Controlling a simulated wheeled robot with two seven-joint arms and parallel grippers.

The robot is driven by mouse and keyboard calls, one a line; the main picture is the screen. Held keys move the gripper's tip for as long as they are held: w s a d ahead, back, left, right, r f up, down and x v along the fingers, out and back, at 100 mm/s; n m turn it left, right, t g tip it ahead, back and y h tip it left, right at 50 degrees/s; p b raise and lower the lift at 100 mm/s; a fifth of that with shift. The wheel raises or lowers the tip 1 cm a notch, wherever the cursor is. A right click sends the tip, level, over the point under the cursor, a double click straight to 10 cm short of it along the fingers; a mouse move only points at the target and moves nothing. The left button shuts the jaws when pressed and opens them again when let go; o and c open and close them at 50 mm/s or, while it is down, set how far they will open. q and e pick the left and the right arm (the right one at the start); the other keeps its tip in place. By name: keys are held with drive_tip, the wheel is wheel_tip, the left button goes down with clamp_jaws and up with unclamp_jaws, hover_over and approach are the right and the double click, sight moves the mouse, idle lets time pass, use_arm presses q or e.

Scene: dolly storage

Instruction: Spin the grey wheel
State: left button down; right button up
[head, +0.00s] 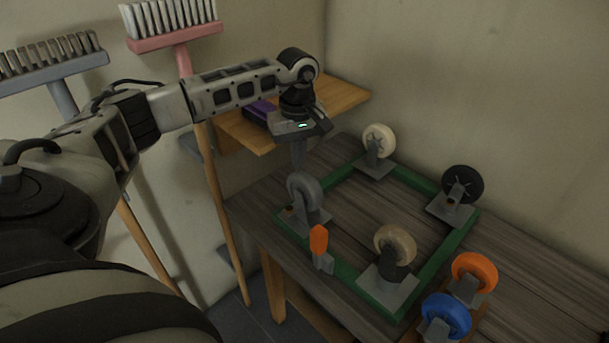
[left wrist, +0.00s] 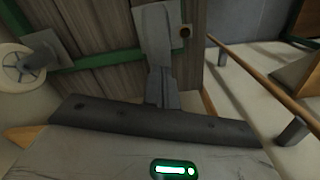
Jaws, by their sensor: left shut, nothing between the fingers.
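The grey wheel (head: 303,190) stands on its caster at the left corner of a green frame (head: 345,271), which lies on a wooden table. My left gripper (head: 298,160) points down just behind and above the grey wheel, shut and empty. Whether its fingertips touch the wheel I cannot tell. My right gripper is out of view.
Other casters on the frame carry a white wheel (head: 379,140), a black wheel (head: 462,184) and a beige wheel (head: 395,244). An orange-handled part (head: 318,240) stands near the grey wheel. Orange (head: 474,272) and blue (head: 446,315) wheels sit at front right. A wooden shelf (head: 343,97) is behind my gripper.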

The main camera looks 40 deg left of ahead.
sight(312, 183)
use_arm(q)
drive_tip(key=shift+f+b, duration=0.4)
drive_tip(key=shift+f, duration=0.35)
drive_tip(key=d, duration=0.4)
drive_tip(key=shift+s+f+p, duration=0.15)
drive_tip(key=shift+s+p, duration=0.15)
drive_tip(key=shift+p, duration=0.1)
drive_tip(key=shift+d+f, duration=0.15)
drive_tip(key=shift+d, duration=0.1)
drive_tip(key=shift+a+r+p, duration=0.1)
drive_tip(key=shift+r+p, duration=0.85)
drive_tip(key=shift+r, duration=0.45)
